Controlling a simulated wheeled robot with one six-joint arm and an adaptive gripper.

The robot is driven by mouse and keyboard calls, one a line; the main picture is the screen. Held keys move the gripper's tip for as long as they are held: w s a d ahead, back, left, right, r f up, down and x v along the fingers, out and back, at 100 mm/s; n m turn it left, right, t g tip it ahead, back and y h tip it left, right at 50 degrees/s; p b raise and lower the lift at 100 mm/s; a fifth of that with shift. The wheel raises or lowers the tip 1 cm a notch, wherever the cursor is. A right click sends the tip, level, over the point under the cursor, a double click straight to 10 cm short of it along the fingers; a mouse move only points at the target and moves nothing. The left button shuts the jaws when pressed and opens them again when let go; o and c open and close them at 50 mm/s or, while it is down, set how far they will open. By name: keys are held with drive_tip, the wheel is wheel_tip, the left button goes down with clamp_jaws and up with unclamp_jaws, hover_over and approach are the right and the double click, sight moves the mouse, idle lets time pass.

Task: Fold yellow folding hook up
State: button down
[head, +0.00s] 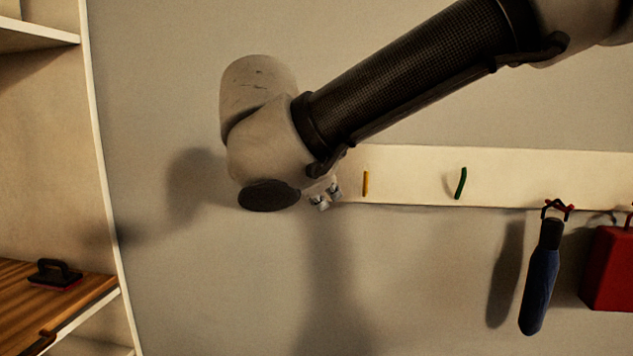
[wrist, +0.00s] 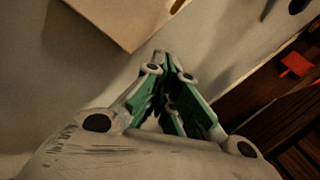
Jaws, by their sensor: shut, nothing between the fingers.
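The yellow folding hook (head: 365,184) is a thin, upright bar on the white wall board in the head view. Whether it is folded flat or sticks out cannot be told. My gripper (head: 327,195) shows as small grey finger parts just left of and slightly below the hook, near the board's lower edge. Its depth from the wall is unclear. In the wrist view my gripper (wrist: 172,62) has its green-sided fingers together at the tips, with nothing between them.
The white board (head: 410,160) also bears a green hook (head: 460,183). A blue-handled item (head: 540,285) hangs from a dark red hook, beside a red object (head: 608,268). A shelf (head: 85,298) with a dark brush-like item (head: 55,273) stands left. The wall below the yellow hook is clear.

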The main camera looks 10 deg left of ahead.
sight(352, 174)
drive_tip(key=w+d, duration=0.1)
drive_tip(key=d, duration=0.1)
drive_tip(key=w+d, duration=0.1)
drive_tip(key=w, duration=0.1)
drive_tip(key=shift+d+r, duration=0.2)
drive_tip(key=shift+d, duration=0.2)
drive_tip(key=shift+w+d+r+g, duration=0.3)
drive_tip(key=shift+w+r+g, duration=0.25)
drive_tip(key=shift+r, duration=0.3)
drive_tip(key=shift+w+r, duration=0.1)
drive_tip(key=shift+r, duration=0.05)
drive_tip(key=shift+r, duration=0.1)
